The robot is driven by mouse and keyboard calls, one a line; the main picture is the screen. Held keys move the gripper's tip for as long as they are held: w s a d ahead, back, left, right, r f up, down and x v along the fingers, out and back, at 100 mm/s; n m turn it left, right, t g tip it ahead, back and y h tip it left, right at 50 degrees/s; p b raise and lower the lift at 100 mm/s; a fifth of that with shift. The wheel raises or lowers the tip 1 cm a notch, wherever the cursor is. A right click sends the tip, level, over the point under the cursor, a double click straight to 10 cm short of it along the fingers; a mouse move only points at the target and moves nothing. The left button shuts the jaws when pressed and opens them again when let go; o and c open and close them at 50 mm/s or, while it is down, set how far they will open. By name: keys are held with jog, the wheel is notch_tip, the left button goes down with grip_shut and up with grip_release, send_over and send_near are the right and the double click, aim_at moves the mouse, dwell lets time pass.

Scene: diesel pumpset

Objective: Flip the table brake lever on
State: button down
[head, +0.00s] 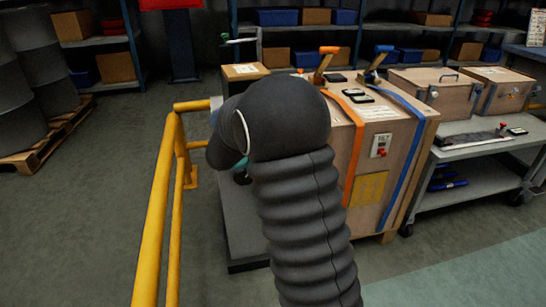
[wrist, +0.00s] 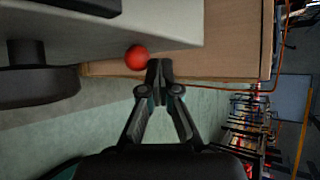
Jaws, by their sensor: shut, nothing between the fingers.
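A red ball knob (wrist: 136,57), which looks like the end of the brake lever, shows in the wrist view by the lower edge of a grey panel (wrist: 180,25). No lever shaft can be made out, so its position cannot be told. My gripper (wrist: 160,68) is shut and empty, its tips just right of the knob in the picture; whether they touch it cannot be told. My dark arm hides the knob and most of my gripper there.
A yellow guard rail (head: 155,210) stands close left of my arm. A grey cart (head: 470,140) with smaller crates stands right of the large crate. Orange (head: 355,150) and blue (head: 402,175) straps cross the crate. Open floor lies left of the rail.

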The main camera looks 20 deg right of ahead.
jog(key=shift+d+r, duration=0.1)
dwell(0.7)
jog(key=shift+r+p, duration=0.7)
jog(key=shift+p, duration=0.35)
jog(key=s+a+r, duration=0.1)
jog(key=s+a, duration=0.1)
jog(key=a, duration=0.4)
jog(key=s+a+r, duration=0.1)
jog(key=s+a, duration=0.2)
jog(key=a, duration=0.3)
jog(key=shift+s+a+r+p, duration=0.25)
jog(key=shift+a+r+p, duration=0.1)
jog(key=shift+p, duration=0.1)
